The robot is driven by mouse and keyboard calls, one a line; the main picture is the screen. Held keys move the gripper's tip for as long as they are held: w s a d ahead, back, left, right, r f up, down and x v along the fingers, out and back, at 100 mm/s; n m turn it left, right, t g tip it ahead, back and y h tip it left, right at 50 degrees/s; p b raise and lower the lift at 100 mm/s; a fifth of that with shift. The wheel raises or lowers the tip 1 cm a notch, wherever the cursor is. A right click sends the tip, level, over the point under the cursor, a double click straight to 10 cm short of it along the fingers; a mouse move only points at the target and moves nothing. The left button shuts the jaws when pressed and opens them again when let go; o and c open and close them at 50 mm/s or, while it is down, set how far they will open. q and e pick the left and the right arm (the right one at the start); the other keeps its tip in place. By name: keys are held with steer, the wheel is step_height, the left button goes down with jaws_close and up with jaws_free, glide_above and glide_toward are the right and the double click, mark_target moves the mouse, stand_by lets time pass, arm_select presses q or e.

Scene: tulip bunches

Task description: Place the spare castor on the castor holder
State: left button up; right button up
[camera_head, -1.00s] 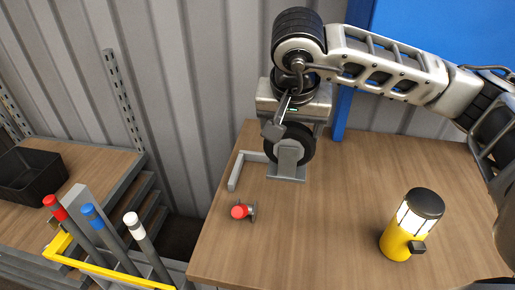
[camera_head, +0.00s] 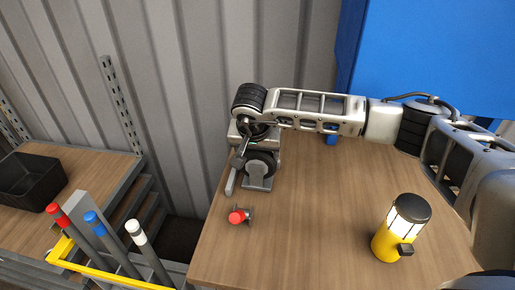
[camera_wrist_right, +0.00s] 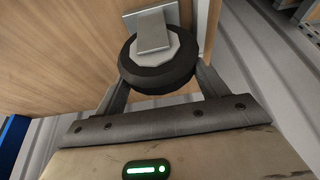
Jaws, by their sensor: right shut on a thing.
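The spare castor (camera_head: 257,183), a black wheel in a grey fork with a flat plate, is gripped by the wheel, plate side down, at the table's far left corner. My right gripper (camera_head: 258,158) is shut on it from above; in the right wrist view its fingers flank the black wheel (camera_wrist_right: 157,78). I cannot tell whether the plate touches the table or bracket. My left gripper is not in view.
A red knob on a small grey fitting (camera_head: 237,216) sits in front of the castor. A yellow lantern (camera_head: 401,228) stands at the right of the wooden table (camera_head: 320,225). Posts with red, blue and white tops (camera_head: 94,222) stand left. A corrugated wall (camera_head: 200,80) is behind.

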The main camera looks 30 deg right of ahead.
steer(key=shift+f+b, duration=0.15)
steer(key=shift+b, duration=0.15)
steer(key=o, duration=1.7)
steer(key=b+v, duration=0.1)
steer(key=v, duration=1.1)
